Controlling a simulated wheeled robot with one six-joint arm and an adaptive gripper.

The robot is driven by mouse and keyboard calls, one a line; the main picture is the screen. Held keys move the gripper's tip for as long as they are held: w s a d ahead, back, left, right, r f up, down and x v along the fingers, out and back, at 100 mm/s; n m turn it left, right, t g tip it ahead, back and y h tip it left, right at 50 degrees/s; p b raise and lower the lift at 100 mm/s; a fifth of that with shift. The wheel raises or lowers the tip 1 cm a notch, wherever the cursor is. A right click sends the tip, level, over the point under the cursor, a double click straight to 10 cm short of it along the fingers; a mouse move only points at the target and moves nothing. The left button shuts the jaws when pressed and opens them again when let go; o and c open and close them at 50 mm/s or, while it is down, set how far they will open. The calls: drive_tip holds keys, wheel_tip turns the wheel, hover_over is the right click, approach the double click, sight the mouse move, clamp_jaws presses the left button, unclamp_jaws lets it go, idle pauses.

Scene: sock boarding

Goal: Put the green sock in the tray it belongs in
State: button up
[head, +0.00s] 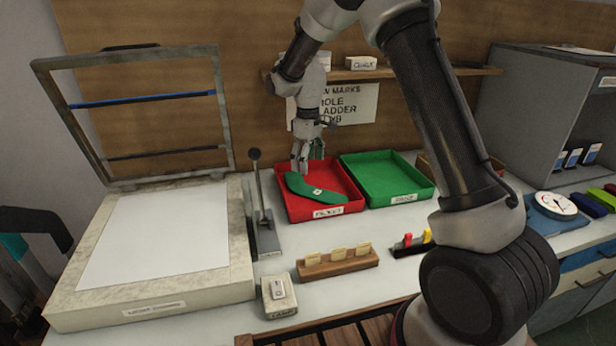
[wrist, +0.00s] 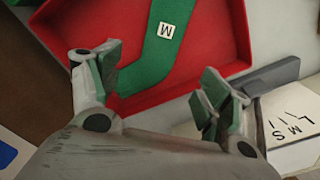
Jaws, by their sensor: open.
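The green sock (head: 314,191) lies in the red tray (head: 348,208), with a small white tag on it. In the wrist view the green sock (wrist: 158,55) shows an M on its tag and rests on the floor of the red tray (wrist: 222,68). A green tray (head: 418,192) stands just right of the red one and looks empty. My gripper (head: 308,166) is open over the back left of the red tray, close above the sock. In the wrist view my gripper (wrist: 162,78) has its fingers apart, with nothing held between them.
A pressing machine (head: 150,245) with a raised frame stands at left, with a lever (head: 262,205) beside it. A wooden card holder (head: 338,262) sits in front of the trays. A shelf (head: 420,73) and a partly hidden wall sign (head: 352,102) are behind. A grey cabinet (head: 540,105) stands at right.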

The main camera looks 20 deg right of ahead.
drive_tip(key=s+d+r+m+t, duration=0.15)
drive_tip(key=s+d+r, duration=0.25)
drive_tip(key=s+r, duration=0.4)
drive_tip(key=s+d+r+m+t, duration=0.1)
drive_tip(key=s+d+r+m, duration=0.2)
drive_tip(key=s+d+r, duration=0.5)
drive_tip(key=s+d+r+m+t, duration=0.1)
drive_tip(key=s+m, duration=0.1)
drive_tip(key=s, duration=0.8)
drive_tip(key=s+d+r+m, duration=0.2)
drive_tip(key=s, duration=0.9)
drive_tip(key=shift+m+t, duration=0.35)
drive_tip(key=shift+r, duration=0.15)
